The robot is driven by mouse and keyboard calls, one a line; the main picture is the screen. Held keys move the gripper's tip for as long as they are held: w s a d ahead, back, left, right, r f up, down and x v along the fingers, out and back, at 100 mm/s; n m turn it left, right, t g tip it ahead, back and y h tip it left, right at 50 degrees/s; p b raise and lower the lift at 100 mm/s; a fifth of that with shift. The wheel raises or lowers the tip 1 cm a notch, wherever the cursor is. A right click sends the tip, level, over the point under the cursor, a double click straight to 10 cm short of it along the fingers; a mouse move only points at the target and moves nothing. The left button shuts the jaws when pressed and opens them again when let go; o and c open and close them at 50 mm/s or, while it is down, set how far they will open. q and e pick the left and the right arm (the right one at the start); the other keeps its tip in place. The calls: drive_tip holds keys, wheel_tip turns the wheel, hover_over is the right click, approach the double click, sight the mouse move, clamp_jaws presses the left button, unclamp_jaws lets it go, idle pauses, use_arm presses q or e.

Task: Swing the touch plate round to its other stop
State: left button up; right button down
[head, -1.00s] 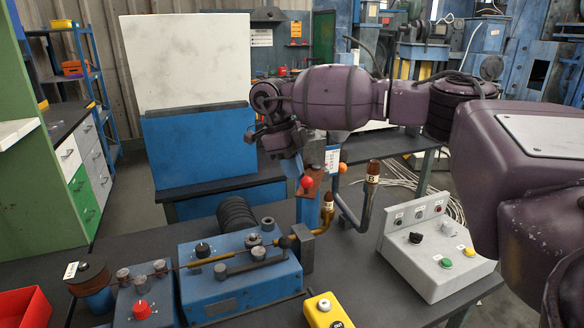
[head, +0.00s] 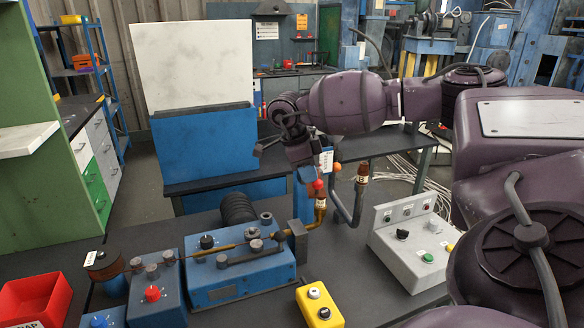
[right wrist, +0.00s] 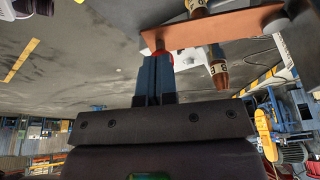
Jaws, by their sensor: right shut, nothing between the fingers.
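The touch plate (right wrist: 215,28) is a flat copper-brown arm in the right wrist view, with a red ball (right wrist: 160,54) at its left end. In the head view the red ball (head: 318,184) is just above the near copper pipe end (head: 320,203); the plate is mostly hidden there. My right gripper (head: 309,179) is shut and empty. In the right wrist view its blue fingertips (right wrist: 157,58) are at the red ball; whether they touch is unclear. A copper nozzle (right wrist: 217,68) hangs close beside the plate. My left gripper is out of view.
A second pipe end (head: 362,173) and an orange ball (head: 336,168) stand close to the right. A blue machine (head: 240,277), yellow button box (head: 319,304) and grey control box (head: 412,250) stand on the dark bench. Bare bench lies between the boxes.

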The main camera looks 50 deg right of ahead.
drive_tip(key=shift+s+d+n, duration=0.55)
drive_tip(key=shift+s+n, duration=0.1)
drive_tip(key=shift+n, duration=0.05)
drive_tip(key=shift+s+d+n+t+h+p, duration=0.35)
drive_tip(key=shift+s+d+n+t, duration=0.1)
drive_tip(key=shift+d+n, duration=0.2)
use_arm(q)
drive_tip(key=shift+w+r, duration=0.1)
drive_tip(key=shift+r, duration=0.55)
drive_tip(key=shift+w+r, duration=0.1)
use_arm(e)
drive_tip(key=shift+a, duration=0.15)
drive_tip(key=shift+w+a, duration=0.2)
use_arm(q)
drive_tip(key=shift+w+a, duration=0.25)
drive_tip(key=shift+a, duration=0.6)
use_arm(e)
drive_tip(key=w+a+f+v, duration=0.1)
drive_tip(key=a+v, duration=0.1)
drive_tip(key=v, duration=0.9)
drive_tip(key=shift+w+r, duration=0.3)
drive_tip(key=shift+w, duration=0.1)
